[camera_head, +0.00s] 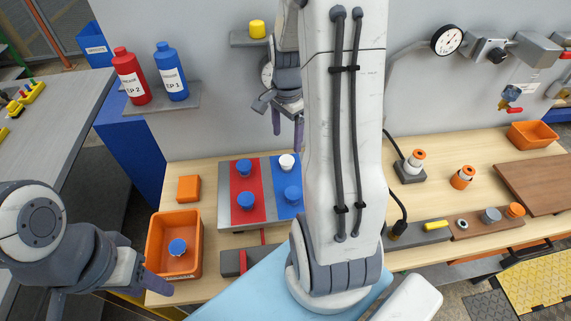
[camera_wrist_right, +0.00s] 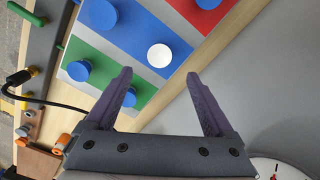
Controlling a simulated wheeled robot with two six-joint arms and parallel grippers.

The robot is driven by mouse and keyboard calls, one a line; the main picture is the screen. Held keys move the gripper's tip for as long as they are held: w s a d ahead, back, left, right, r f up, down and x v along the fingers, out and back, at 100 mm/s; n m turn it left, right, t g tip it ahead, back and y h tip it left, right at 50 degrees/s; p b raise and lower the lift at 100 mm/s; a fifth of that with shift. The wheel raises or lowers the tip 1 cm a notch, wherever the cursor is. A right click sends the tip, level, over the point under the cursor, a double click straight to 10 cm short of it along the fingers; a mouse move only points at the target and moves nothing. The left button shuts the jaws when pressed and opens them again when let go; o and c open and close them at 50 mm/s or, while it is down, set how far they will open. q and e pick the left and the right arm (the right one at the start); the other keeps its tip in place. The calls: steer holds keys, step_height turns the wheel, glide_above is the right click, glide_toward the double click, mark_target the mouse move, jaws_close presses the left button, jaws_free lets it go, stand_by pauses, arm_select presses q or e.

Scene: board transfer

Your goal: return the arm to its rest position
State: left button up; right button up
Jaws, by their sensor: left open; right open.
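My right gripper (camera_head: 287,130) is open and empty, fingers pointing down, above the back of the striped board (camera_head: 263,207). In the right wrist view its two purple fingers (camera_wrist_right: 160,75) are apart with nothing between them. My right arm (camera_head: 345,130) hides the board's right part in the head view. My left gripper (camera_head: 115,295) is open at the lower left, beside the orange bin (camera_head: 153,232); its far finger is partly hidden.
A blue knob (camera_head: 177,247) lies in the orange bin. Red (camera_head: 131,78) and blue (camera_head: 171,73) bottles stand on a wall shelf. A yellow piece (camera_head: 257,29) is on a higher shelf. Orange-topped parts (camera_head: 462,177) and a brown board (camera_head: 530,183) are on the right.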

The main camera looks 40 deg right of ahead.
steer(key=shift+r, duration=0.95)
steer(key=shift+a, duration=0.1)
steer(key=s+a+r+n, duration=0.1)
steer(key=a+r+n, duration=0.1)
steer(key=a+n, duration=0.6)
steer(key=s+a+r+n, duration=0.15)
steer(key=a+n, duration=0.25)
steer(key=a, duration=0.7)
steer(key=s+a+r+n+y, duration=0.1)
steer(key=s+a+n, duration=1.1)
steer(key=s+n, duration=0.1)
steer(key=shift+s, duration=0.4)
steer(key=shift+r, duration=0.1)
